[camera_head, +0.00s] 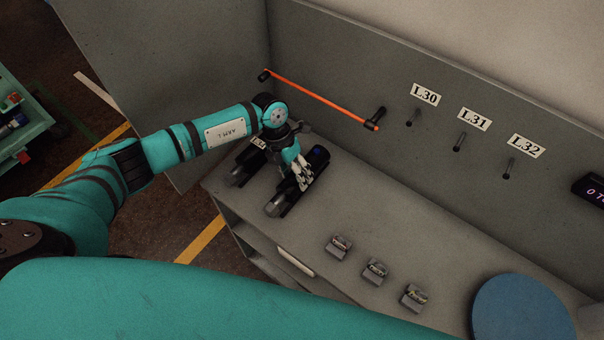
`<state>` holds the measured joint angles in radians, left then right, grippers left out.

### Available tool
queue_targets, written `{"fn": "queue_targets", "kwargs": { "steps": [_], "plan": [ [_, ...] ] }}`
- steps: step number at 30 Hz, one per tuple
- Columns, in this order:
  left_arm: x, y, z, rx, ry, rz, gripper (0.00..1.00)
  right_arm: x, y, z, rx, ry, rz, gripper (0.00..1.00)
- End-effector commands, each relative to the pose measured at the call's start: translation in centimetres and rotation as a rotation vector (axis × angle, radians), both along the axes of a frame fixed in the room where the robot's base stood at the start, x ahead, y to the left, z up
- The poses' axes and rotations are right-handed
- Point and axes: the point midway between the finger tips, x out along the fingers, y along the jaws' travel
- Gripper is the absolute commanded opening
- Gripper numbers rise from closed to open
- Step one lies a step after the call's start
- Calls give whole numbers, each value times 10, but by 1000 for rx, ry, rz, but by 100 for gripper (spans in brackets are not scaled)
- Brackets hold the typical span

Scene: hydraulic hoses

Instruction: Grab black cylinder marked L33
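Two black cylinders with grey ends lie side by side on the bench at the back left. My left gripper (302,182) points down at the right-hand cylinder (318,156), with its fingers over the middle of it. I cannot tell whether the fingers are closed on it. No label for this cylinder is readable; the gripper may cover it. The left-hand cylinder (243,168) has a partly hidden white label (259,143) near its far end. My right gripper is not in view.
An orange hose (318,99) hangs on the back panel. Pegs labelled L30 (425,95), L31 (473,119) and L32 (525,146) stick out of it. Three small grey blocks (375,272) and a blue disc (520,308) are at the front right. The bench middle is clear.

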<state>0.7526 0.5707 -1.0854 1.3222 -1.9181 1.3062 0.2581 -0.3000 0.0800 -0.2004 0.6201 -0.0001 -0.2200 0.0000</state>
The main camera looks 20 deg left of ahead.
Motion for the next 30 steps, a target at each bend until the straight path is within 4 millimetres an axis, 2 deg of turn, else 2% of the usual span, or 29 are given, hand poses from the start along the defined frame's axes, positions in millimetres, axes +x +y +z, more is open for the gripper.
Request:
{"fn": "queue_targets", "kwargs": {
  "steps": [1,9,12,23,30],
  "plan": [
    [0,0,0,1,-1,1,45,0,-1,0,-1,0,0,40],
    [0,0,0,1,-1,1,9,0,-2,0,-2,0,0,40],
    [0,0,0,1,-1,1,0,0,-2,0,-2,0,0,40],
    [4,0,7,-4,-9,2,0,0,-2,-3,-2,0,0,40],
    [4,-1,29,-6,-11,0,0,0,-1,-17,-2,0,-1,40]
  ]
}}
